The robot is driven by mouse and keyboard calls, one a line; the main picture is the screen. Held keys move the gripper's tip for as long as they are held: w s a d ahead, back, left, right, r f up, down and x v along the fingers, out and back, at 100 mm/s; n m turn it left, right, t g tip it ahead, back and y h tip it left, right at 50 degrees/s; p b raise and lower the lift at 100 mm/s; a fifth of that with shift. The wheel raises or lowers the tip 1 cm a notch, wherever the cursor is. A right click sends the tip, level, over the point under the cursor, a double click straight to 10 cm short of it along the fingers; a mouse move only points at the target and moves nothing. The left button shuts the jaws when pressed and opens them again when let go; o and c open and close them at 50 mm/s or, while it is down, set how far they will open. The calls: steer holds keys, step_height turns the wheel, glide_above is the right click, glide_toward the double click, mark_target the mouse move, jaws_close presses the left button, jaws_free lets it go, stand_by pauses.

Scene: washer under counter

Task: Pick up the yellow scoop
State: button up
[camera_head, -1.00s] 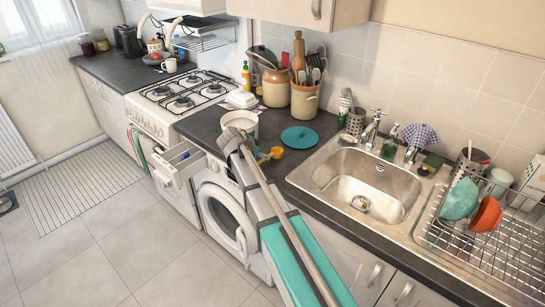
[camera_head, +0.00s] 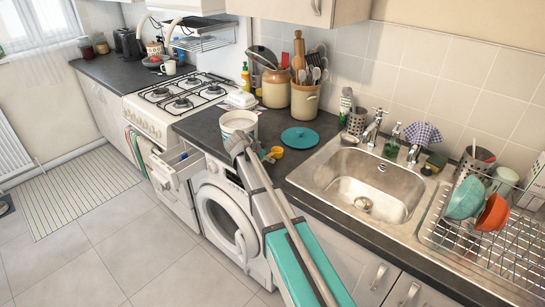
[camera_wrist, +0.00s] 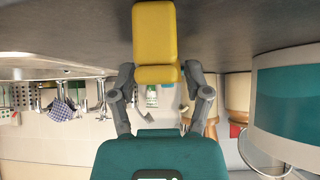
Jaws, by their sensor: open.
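The yellow scoop (camera_head: 275,152) lies on the dark worktop, beside the white tub and left of the sink. In the wrist view, which is upside down, its yellow body (camera_wrist: 154,32) fills the top centre, and its near end lies between my fingertips. My gripper (camera_wrist: 158,76) is open, with one grey finger on each side of the scoop and a visible gap at each side. In the head view my gripper (camera_head: 256,150) is at the scoop's left, and my arm partly hides the scoop's surroundings.
A white tub (camera_head: 238,122) stands close to the scoop; its teal band shows large in the wrist view (camera_wrist: 290,105). A teal lid (camera_head: 299,138) lies behind. Utensil jars (camera_head: 304,100) stand by the wall. The sink (camera_head: 352,183) is to the right. The washer (camera_head: 226,222) is below.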

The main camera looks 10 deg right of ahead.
jaws_close()
stand_by(0.4)
steer(key=shift+r, duration=0.2)
step_height(320, 180, up, 2)
steer(key=p, duration=0.2)
steer(key=shift+r+p, duration=0.15)
steer(key=shift+p, duration=0.15)
steer(key=s+a+r+p, duration=0.2)
steer(key=s+r+p, duration=0.8)
steer(key=s, duration=0.3)
steer(key=shift+s+a+r, duration=0.15)
steer(key=shift+s+a, duration=0.2)
steer(key=shift+s, duration=0.05)
